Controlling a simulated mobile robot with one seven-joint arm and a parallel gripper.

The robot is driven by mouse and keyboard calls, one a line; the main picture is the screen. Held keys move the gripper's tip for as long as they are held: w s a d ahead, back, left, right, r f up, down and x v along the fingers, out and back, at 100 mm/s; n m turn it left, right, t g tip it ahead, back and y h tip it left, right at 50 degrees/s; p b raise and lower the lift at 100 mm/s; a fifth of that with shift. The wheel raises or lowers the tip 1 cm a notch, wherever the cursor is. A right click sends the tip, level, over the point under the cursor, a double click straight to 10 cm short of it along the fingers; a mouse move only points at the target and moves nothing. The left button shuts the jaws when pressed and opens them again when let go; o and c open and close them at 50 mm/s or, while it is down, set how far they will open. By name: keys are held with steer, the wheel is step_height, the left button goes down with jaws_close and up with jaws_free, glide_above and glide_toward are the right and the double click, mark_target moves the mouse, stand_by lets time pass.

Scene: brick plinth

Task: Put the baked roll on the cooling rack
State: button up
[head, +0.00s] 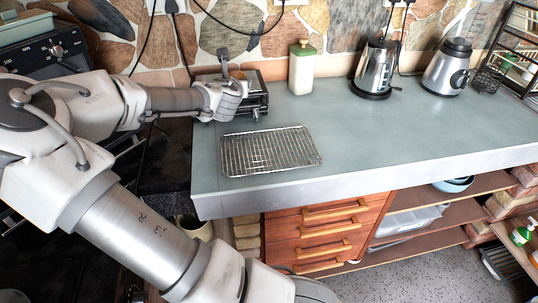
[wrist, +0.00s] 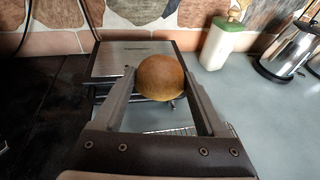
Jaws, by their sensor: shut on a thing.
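The baked roll (wrist: 161,77) is round and golden brown, held between the two fingers of my gripper (wrist: 160,84) in the wrist view. My gripper is shut on it. The cooling rack (head: 270,151) is an empty wire grid lying flat on the counter, nearer the front edge than my gripper. Part of the rack (wrist: 180,131) shows below the roll in the wrist view.
A silver and black appliance (wrist: 130,58) stands behind the roll. A green-topped cream bottle (head: 302,70), a steel kettle (head: 375,68) and a blender-like appliance (head: 447,68) stand along the back wall. The grey counter (head: 400,125) is clear right of the rack. A dark stove (head: 50,50) is at left.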

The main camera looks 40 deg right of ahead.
steer(key=s+d+f+m+g+h+b, duration=0.1)
steer(key=s+d+f+m+g+b, duration=0.1)
steer(key=s, duration=0.6)
steer(key=s+d+f+m+g+h+b, duration=0.1)
steer(key=s+d+f+m+g+h, duration=0.15)
steer(key=s, duration=0.45)
steer(key=s+d+f+m+g+h+b, duration=0.1)
steer(key=s+d+f+m+g+b, duration=0.15)
steer(key=s, duration=0.55)
steer(key=b, duration=0.3)
glide_above(276, 149)
steer(key=shift+n+y, duration=0.25)
steer(key=shift+n, duration=0.15)
step_height(276, 149, down, 6)
steer(key=shift+s+f, duration=0.15)
steer(key=shift+f+b, duration=0.55)
steer(key=shift+f, duration=1.45)
steer(key=shift+f, duration=0.2)
steer(key=o, duration=1.2)
steer(key=shift+o, duration=0.2)
steer(key=shift+r, duration=0.15)
